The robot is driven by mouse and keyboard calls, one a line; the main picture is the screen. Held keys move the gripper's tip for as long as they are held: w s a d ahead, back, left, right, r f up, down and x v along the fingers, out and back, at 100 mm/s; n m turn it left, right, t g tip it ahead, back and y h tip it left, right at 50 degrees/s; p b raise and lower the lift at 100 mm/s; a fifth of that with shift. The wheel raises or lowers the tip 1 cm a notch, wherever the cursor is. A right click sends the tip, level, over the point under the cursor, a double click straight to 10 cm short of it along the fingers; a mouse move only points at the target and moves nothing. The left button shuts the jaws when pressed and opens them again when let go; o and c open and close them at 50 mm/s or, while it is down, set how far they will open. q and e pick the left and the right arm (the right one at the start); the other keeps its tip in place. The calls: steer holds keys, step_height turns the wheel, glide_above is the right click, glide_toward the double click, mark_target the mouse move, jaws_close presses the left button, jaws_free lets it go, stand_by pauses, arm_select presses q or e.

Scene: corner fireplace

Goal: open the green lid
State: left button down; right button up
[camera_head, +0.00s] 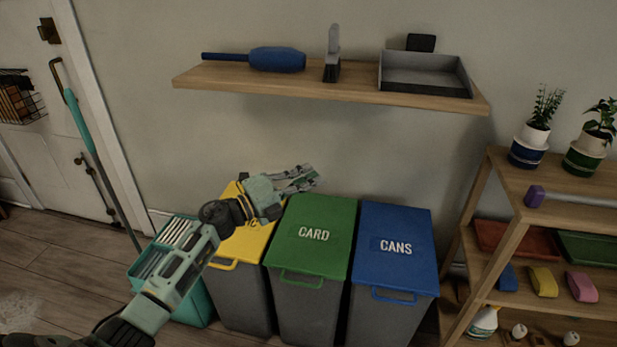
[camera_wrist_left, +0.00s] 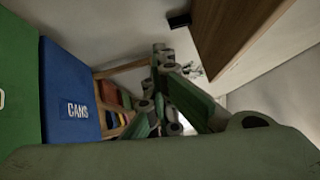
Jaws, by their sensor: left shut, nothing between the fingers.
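The green lid (camera_head: 315,236), marked CARD, lies closed on the middle grey bin, with a green handle (camera_head: 302,279) at its front edge. Part of it shows at the left edge of the left wrist view (camera_wrist_left: 18,85). My left gripper (camera_head: 312,178) is shut and empty. It appears above the back left corner of the green lid, near the wall, and points right. In the left wrist view its fingers (camera_wrist_left: 165,95) fill the middle. My right gripper is in neither view.
A yellow-lidded bin (camera_head: 250,245) stands left, partly behind my arm, and a blue-lidded CANS bin (camera_head: 395,240) right. A teal bucket (camera_head: 195,305) is at far left. A wooden wall shelf (camera_head: 320,92) hangs above. A shelf rack (camera_head: 510,190) with plants stands right.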

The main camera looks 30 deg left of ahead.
arm_select(q)
steer(key=c, duration=2.1)
jaws_free()
steer(key=v, duration=1.2)
steer(key=shift+f, duration=0.1)
